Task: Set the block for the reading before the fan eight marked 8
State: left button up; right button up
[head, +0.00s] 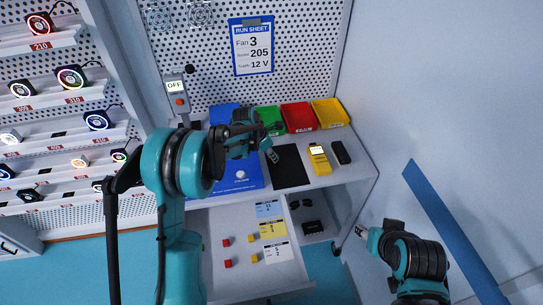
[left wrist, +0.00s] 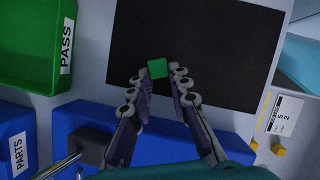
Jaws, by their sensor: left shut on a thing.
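In the left wrist view a small green block (left wrist: 157,68) sits between the fingertips of my left gripper (left wrist: 160,78), which is shut on it. The block is over the edge region of a black mat (left wrist: 225,45); I cannot tell whether it touches. In the head view my left gripper (head: 271,154) is at the left side of the black mat (head: 290,168). My right gripper (head: 362,233) hangs at the lower right, away from the bench, its jaws too small to judge. Red blocks (head: 227,243) and yellow blocks (head: 253,259) lie in the open drawer (head: 220,275).
Blue (head: 268,208), yellow (head: 272,229) and white (head: 279,253) cards lie in the drawer. Green (head: 270,119), red (head: 299,117) and yellow (head: 330,112) bins line the bench back. A yellow meter (head: 319,160) is right of the mat. Fans fill the left shelves. The run sheet (head: 251,47) says Fan 3.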

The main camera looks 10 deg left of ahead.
pick_arm(q)
jog(key=shift+f, duration=0.2)
jog(key=o, duration=0.7)
jog(key=shift+o, duration=0.2)
jog(key=shift+r, duration=0.15)
